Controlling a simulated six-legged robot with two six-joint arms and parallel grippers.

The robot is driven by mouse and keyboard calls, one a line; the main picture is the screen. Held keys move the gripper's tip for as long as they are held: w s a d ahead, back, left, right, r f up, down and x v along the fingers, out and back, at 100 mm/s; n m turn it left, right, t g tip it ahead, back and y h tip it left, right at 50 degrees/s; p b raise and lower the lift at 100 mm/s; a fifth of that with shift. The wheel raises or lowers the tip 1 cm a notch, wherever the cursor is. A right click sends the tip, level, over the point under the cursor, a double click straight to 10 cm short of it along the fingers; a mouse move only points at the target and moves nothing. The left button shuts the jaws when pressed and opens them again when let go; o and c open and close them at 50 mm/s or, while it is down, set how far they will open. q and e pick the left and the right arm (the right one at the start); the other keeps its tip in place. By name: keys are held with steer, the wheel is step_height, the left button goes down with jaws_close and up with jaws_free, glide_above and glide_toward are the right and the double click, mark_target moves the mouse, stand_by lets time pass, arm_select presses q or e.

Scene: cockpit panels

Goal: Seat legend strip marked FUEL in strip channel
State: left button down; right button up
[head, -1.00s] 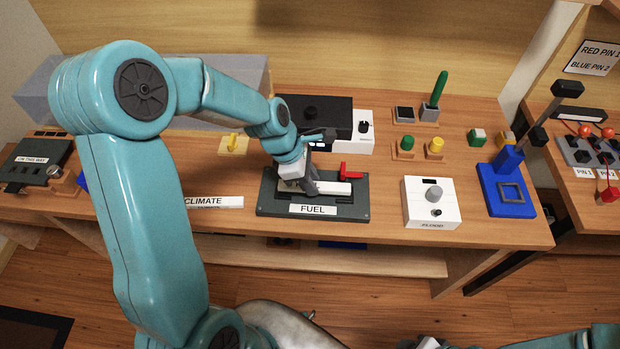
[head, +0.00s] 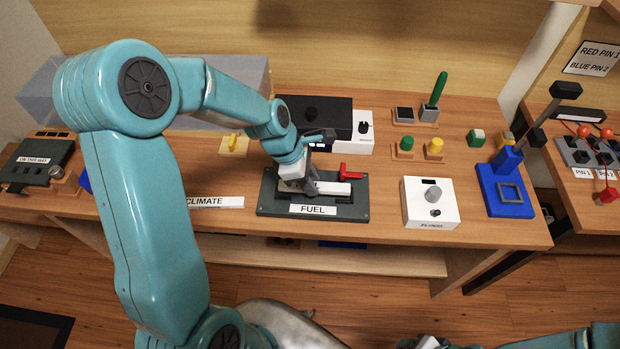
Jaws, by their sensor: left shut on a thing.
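A dark base plate (head: 268,205) lies flat on the table, with a FUEL label (head: 313,210) along its front edge. A white strip (head: 338,189) lies over the channel in the middle of the plate; no lettering on it can be read. My left gripper (head: 311,190) points down over the plate and is shut on this strip, hiding its middle. Whether the strip is fully down in the channel cannot be told. A red lever (head: 350,171) stands at the back right of the plate. Part of my right arm shows at the bottom edge; its jaws cannot be made out.
A white CLIMATE strip (head: 217,202) lies left of the plate, partly behind my left arm. A white box with a knob (head: 416,212) and a blue stand (head: 512,210) are to the right. A black box (head: 330,108) stands behind. The table between plate and white box is clear.

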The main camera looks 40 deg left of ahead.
arm_select(q)
steer(key=shift+f+b, duration=0.7)
steer(key=shift+f, duration=0.3)
steer(key=c, duration=0.8)
jaws_free()
steer(key=p+v, duration=0.1)
steer(key=v, duration=1.5)
steer(key=shift+r, duration=0.15)
